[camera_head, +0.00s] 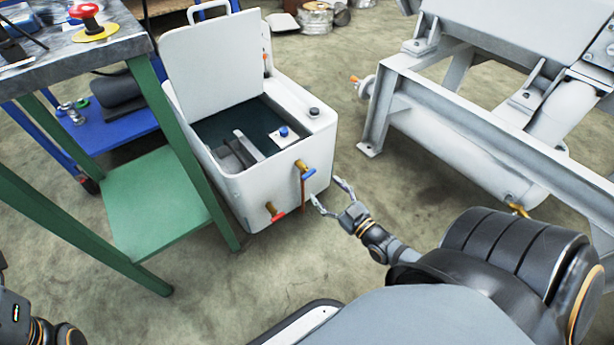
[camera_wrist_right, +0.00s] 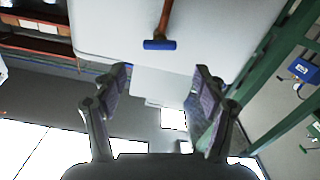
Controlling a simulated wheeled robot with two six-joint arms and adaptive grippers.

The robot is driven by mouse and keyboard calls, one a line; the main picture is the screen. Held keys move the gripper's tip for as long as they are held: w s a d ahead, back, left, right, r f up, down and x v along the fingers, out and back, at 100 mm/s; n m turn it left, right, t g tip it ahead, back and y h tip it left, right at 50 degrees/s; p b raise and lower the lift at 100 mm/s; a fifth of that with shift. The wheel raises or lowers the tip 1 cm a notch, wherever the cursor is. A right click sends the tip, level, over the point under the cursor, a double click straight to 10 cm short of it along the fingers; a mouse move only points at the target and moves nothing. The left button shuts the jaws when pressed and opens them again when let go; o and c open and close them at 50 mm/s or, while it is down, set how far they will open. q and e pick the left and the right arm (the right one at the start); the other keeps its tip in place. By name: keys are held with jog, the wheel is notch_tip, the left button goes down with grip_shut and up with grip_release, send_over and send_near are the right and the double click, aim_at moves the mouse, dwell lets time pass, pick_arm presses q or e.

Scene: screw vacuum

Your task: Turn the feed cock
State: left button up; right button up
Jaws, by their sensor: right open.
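A white tank (camera_head: 290,110) with its lid raised stands on the floor. Two brass cocks are on its near side: one with a blue handle (camera_head: 307,173) and a lower one with a red handle (camera_head: 276,215). No label tells which is the feed cock. My right gripper (camera_head: 327,191) is open and empty, just right of the blue-handled cock. In the right wrist view the blue handle (camera_wrist_right: 160,44) lies beyond the spread fingertips (camera_wrist_right: 162,76), roughly centred between them and apart from them. Only part of my left arm shows at lower left; its fingers are out of view.
A green-legged bench (camera_head: 75,45) with a red emergency button (camera_head: 84,10) and a green lower shelf (camera_head: 155,195) stands close left of the tank. A grey metal frame with a cylinder (camera_head: 450,150) stands at right. Open floor lies in front of the tank.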

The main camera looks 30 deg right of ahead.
aim_at(311, 174)
jog(key=w+b, duration=0.1)
jog(key=w, duration=0.1)
jog(key=w+b, duration=0.2)
jog(key=w, duration=0.1)
jog(key=w+b, duration=0.1)
jog(key=w, duration=0.2)
jog(key=shift+w+a+f, duration=0.1)
jog(key=shift+a+f, duration=0.1)
jog(key=shift+a, duration=0.1)
jog(key=shift+w+r, duration=0.15)
jog(key=shift+w, duration=0.3)
jog(key=shift+c, duration=0.4)
jog(key=c, duration=1.1)
jog(key=shift+m, duration=1.4)
jog(key=o, duration=1.2)
